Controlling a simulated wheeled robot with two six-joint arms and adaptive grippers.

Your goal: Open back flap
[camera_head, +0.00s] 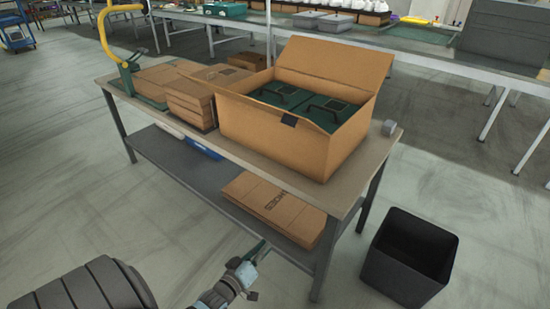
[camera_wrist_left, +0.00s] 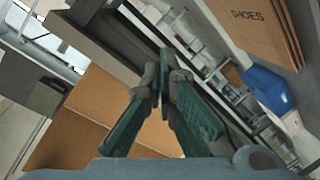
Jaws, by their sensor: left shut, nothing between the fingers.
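A large open cardboard box (camera_head: 265,138) stands on the workbench in the head view. Its back flap (camera_head: 335,62) is raised and leans back, away from the box opening. A flap at its left end (camera_head: 218,74) sticks outward. Two dark green cases (camera_head: 283,95) with handles lie inside. My left gripper (camera_head: 260,250) is below and in front of the bench, well apart from the box. In the left wrist view its green-padded fingers (camera_wrist_left: 162,75) meet at the tips, with nothing between them. My right gripper is not in view.
The workbench (camera_head: 358,178) carries smaller cartons (camera_head: 192,102) and a yellow-handled tape tool (camera_head: 105,35) at left. Its lower shelf (camera_head: 180,152) holds flat cardboard (camera_head: 275,208) and a blue item (camera_head: 202,147). A black bin (camera_head: 408,258) stands at right. The floor in front is clear.

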